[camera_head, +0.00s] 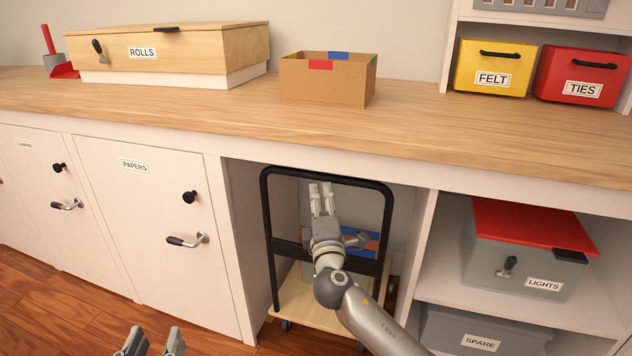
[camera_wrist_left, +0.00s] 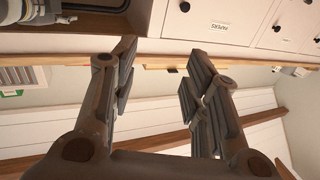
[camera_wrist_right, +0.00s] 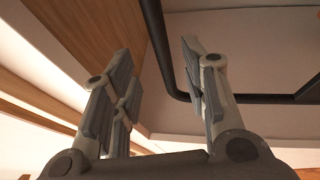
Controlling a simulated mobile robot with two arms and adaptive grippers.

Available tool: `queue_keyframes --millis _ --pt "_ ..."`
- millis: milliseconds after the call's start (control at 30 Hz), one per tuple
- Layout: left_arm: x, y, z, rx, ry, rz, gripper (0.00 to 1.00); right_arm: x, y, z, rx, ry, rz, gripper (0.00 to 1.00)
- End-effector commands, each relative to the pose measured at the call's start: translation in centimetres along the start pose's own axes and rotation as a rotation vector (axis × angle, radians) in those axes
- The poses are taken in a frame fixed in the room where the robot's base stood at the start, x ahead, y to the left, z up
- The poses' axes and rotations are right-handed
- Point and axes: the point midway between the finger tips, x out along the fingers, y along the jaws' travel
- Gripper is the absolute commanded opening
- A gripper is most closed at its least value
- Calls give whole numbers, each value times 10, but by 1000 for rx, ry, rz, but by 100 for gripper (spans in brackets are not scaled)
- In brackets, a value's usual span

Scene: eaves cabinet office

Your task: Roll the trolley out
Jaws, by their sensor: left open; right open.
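The trolley (camera_head: 300,302) stands in the open bay under the counter, with a pale wooden base, small casters and a black tubular frame. Its black handle (camera_head: 325,174) arches across the top of the bay. My right gripper (camera_head: 321,187) is open and empty, its fingertips just below the handle's top bar; I cannot tell if they touch it. In the right wrist view the black tube (camera_wrist_right: 170,60) passes beyond the open fingers.
Cabinet doors, one labelled PAPERS (camera_head: 145,220), with protruding handles, flank the bay on the left. Shelves with the LIGHTS box (camera_head: 515,262) and SPARE box (camera_head: 478,332) are on the right. The ROLLS box (camera_head: 165,52) and a cardboard box (camera_head: 325,85) stand on the counter. Wooden floor lies in front.

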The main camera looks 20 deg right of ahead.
Motion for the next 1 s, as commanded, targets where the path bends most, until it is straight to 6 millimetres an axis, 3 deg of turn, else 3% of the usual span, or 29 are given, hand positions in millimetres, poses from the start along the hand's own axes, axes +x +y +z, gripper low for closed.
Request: queue_keyframes --millis 200,500,700,1000 --pt "1 4 -28 -4 164 9 42 37 0 0 2 -1 1 41" --pt "-8 9 -67 -11 388 21 42 73 -2 -1 2 1 -1 41" --pt "-15 11 -83 -15 476 25 42 86 -1 0 2 1 -2 41" --pt "-17 11 -88 -16 504 26 42 89 -1 -1 3 2 -2 41"
